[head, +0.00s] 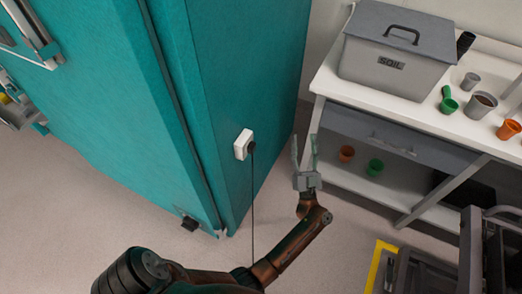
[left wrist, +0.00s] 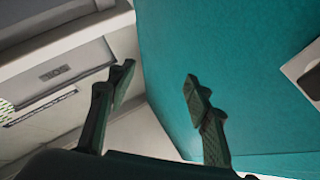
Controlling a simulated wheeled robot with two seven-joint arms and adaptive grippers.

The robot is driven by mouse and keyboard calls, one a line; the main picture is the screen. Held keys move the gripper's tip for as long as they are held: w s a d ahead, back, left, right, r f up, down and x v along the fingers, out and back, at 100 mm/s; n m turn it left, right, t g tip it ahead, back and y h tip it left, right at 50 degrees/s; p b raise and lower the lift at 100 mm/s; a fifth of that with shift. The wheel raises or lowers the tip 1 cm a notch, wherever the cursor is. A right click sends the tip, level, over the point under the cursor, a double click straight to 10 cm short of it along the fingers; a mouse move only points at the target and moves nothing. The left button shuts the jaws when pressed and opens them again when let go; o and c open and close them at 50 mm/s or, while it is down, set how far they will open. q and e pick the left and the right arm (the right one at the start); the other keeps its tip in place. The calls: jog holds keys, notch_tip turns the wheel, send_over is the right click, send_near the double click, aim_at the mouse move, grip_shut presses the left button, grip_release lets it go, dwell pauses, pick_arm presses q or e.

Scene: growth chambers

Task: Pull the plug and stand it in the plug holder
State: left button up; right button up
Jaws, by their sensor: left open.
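The black plug (head: 251,147) sits in a white wall-type socket (head: 240,143) on the side of the teal chamber, and its thin black cord (head: 253,205) hangs straight down. My left gripper (head: 304,142) is open and empty, to the right of the plug and apart from it, with its fingers pointing up in the head view. In the left wrist view the open fingers (left wrist: 158,80) show, with part of the white socket plate (left wrist: 296,68) and a dark part cut off at the right edge. I cannot identify the plug holder for certain. My right gripper is not in view.
The teal chamber (head: 245,60) stands left of the gripper. A white bench (head: 420,105) at the right holds a grey SOIL box (head: 390,65), a black cylinder (head: 465,43), cups and a pot. Two small pots stand on its lower shelf. Floor between chamber and bench is clear.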

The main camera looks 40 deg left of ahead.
pick_arm(q)
jog(key=s+a+r+n+g+y+b, duration=0.25)
jog(key=s+n+g+y+b, duration=0.2)
jog(key=n+g, duration=0.75)
jog(key=n+g+h+b, duration=0.2)
jog(key=g+h+b, duration=0.3)
jog(key=g, duration=0.5)
send_near(255, 149)
jog(key=shift+s+r, duration=0.15)
jog(key=shift+r, duration=0.1)
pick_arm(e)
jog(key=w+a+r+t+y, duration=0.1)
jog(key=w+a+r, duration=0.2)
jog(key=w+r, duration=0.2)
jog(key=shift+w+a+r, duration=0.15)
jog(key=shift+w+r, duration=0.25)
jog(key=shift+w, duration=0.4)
